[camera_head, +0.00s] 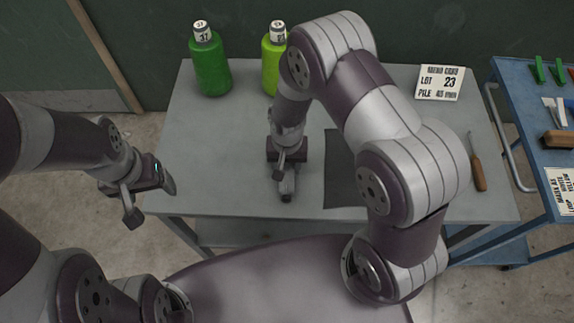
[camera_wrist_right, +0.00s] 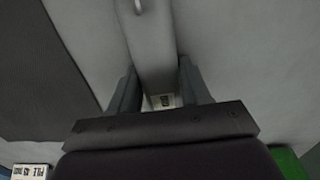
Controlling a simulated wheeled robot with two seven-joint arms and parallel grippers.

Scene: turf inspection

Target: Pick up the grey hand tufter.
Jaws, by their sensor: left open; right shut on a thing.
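The grey hand tufter (camera_head: 288,188) is at the front middle of the grey table, largely hidden under my right gripper (camera_head: 284,172). In the right wrist view the tufter's grey body (camera_wrist_right: 152,45) runs between the two fingers of the right gripper (camera_wrist_right: 158,90), which is shut on it. I cannot tell whether the tufter touches the table. My left gripper (camera_head: 150,196) is open and empty, off the table's left front edge.
A green bottle (camera_head: 211,66) and a lime bottle (camera_head: 271,50) stand at the back of the table (camera_head: 240,120). A dark mat (camera_head: 340,170) lies right of the tufter. A wooden-handled tool (camera_head: 478,172) and a label card (camera_head: 439,83) lie further right. A blue cart (camera_head: 520,100) stands beside.

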